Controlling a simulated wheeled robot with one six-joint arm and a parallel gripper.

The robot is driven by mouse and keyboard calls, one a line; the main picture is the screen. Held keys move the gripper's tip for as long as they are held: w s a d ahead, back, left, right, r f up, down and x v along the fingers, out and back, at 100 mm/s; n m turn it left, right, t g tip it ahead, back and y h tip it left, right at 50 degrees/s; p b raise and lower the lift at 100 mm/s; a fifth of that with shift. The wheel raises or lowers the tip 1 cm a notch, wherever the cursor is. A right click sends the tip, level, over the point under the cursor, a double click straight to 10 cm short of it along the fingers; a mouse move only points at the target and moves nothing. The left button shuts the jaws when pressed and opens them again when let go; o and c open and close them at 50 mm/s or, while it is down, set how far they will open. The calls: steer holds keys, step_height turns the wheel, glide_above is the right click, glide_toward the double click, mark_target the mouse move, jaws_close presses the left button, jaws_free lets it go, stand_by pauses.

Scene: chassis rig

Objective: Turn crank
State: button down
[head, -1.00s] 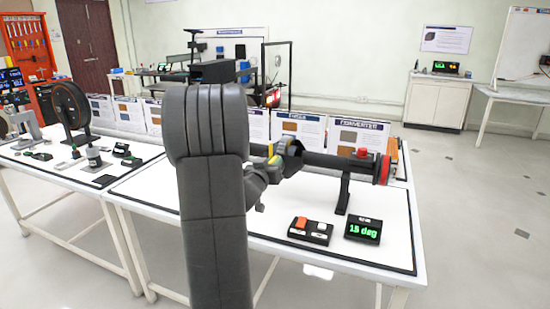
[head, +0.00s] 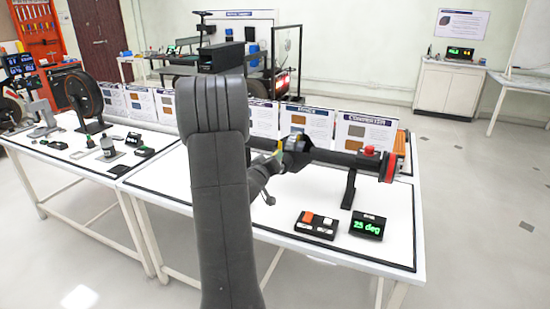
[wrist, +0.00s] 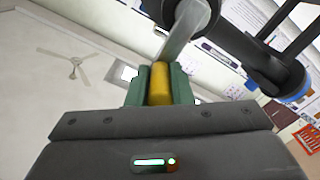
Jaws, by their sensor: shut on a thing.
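The crank shows in the wrist view as a grey metal arm (wrist: 187,28) with a yellow handle (wrist: 159,84). My gripper (wrist: 160,86) is shut on the yellow handle, with a green finger on each side of it. In the head view, my gripper (head: 270,165) is at the left end of a dark horizontal shaft (head: 335,157), partly hidden behind my arm. The crank is mostly hidden there. A small display (head: 367,226) in front of the shaft reads 25 deg in green.
A black stand (head: 349,190) holds the shaft near its red right end (head: 388,168). A button box (head: 315,224) with an orange and a white button sits left of the display. Several sign boards stand behind the shaft. The white table (head: 405,205) is clear at the front right.

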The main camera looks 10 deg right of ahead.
steer(key=c, duration=1.3)
jaws_free()
steer(key=b+v, duration=0.1)
steer(key=v, duration=1.3)
steer(key=shift+w, duration=0.1)
steer(key=p+x, duration=0.1)
steer(key=x, duration=1.2)
steer(key=shift+w+d, duration=0.3)
steer(key=shift+f, duration=0.1)
